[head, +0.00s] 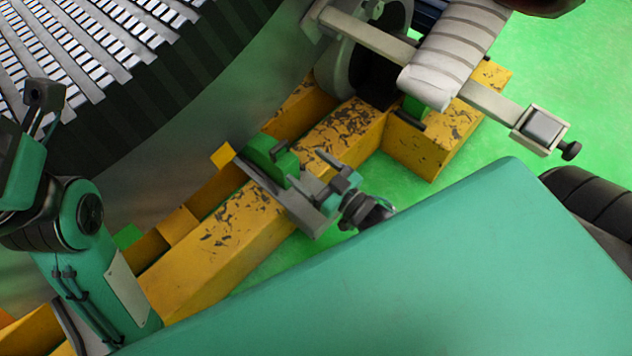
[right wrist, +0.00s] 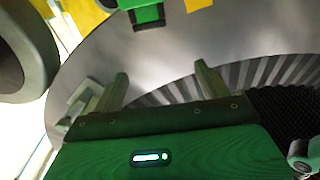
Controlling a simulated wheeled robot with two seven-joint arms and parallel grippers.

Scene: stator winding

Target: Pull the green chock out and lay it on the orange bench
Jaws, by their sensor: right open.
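A green chock (head: 270,157) with a dark handle is seated against the rim of the big round stator, beside the scuffed orange bench (head: 215,245). A green block with a dark slot, probably this chock, shows at the top edge of the right wrist view (right wrist: 148,12). My right gripper (head: 335,170) is just right of the chock, over the bench. Its two fingers stand wide apart and empty in the right wrist view (right wrist: 162,80). Whether it touches the chock cannot be told.
The stator (head: 190,110) fills the upper left. Another green block (head: 415,106) sits under a grey wrapped roll (head: 455,50) at upper right, near a metal bar with a clamp (head: 540,130). Another green piece (head: 127,236) shows at lower left.

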